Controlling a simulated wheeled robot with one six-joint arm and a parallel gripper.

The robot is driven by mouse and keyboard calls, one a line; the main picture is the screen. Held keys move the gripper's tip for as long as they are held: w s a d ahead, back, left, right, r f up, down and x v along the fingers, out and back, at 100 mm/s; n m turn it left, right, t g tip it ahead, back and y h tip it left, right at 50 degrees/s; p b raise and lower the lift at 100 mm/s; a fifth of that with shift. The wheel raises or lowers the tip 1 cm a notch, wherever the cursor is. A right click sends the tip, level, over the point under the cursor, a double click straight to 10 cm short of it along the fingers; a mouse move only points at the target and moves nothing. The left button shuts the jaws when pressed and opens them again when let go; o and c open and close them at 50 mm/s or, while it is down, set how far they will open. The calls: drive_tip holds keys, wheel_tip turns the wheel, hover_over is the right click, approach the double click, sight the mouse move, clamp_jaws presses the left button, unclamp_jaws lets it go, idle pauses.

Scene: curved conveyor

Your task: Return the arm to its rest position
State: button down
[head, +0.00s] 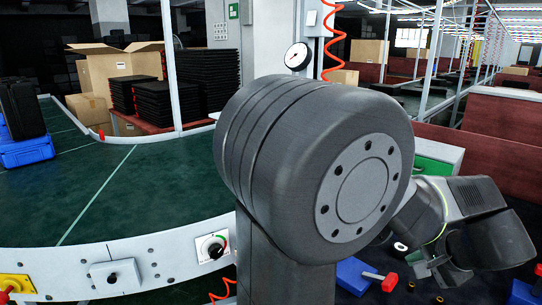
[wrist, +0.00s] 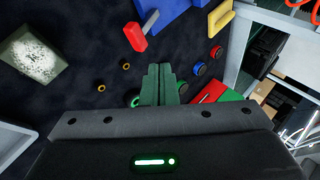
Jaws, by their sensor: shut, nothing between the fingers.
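My gripper (wrist: 159,70) shows in the wrist view with its two fingers together and nothing between them. It is over a dark work surface (wrist: 85,35) with small parts on it. In the head view my arm's large grey joint fills the middle, and the wrist end of my arm reaches down at the right. The fingertips cannot be made out in the head view.
Blue part (head: 357,272) and red-handled part (head: 389,282) lie on the dark surface near my arm. In the wrist view, a pale-topped block (wrist: 33,55) and yellow part (wrist: 220,18) lie there too. A curved green conveyor (head: 130,190) carries a blue bin (head: 25,150) at left.

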drive_tip(key=b, duration=0.2)
hover_over(382, 280)
drive_tip(key=s, duration=0.2)
drive_tip(key=f, duration=0.8)
drive_tip(key=shift+w+d, duration=0.25)
drive_tip(key=shift+d, duration=0.1)
drive_tip(key=shift+w+a+r+g+p, duration=0.1)
drive_tip(key=shift+r+g+p, duration=0.25)
drive_tip(key=shift+p, duration=0.6)
drive_tip(key=p, duration=0.1)
drive_tip(key=g+h+p, duration=0.1)
drive_tip(key=shift+w+a+f+p, duration=0.1)
drive_tip(key=shift+w+a+p, duration=0.2)
drive_tip(key=shift+a, duration=0.1)
drive_tip(key=shift+w+a+r+n+g+h+p, duration=0.2)
drive_tip(key=shift+w+g+h+p, duration=0.25)
drive_tip(key=shift+p, duration=0.4)
drive_tip(key=shift+w+a+r+n+g+h+p, duration=0.1)
drive_tip(key=shift+w+a+n+g+h+p, duration=0.3)
drive_tip(key=shift+p, duration=0.45)
drive_tip(key=shift+w, duration=0.1)
drive_tip(key=shift+d+f, duration=0.1)
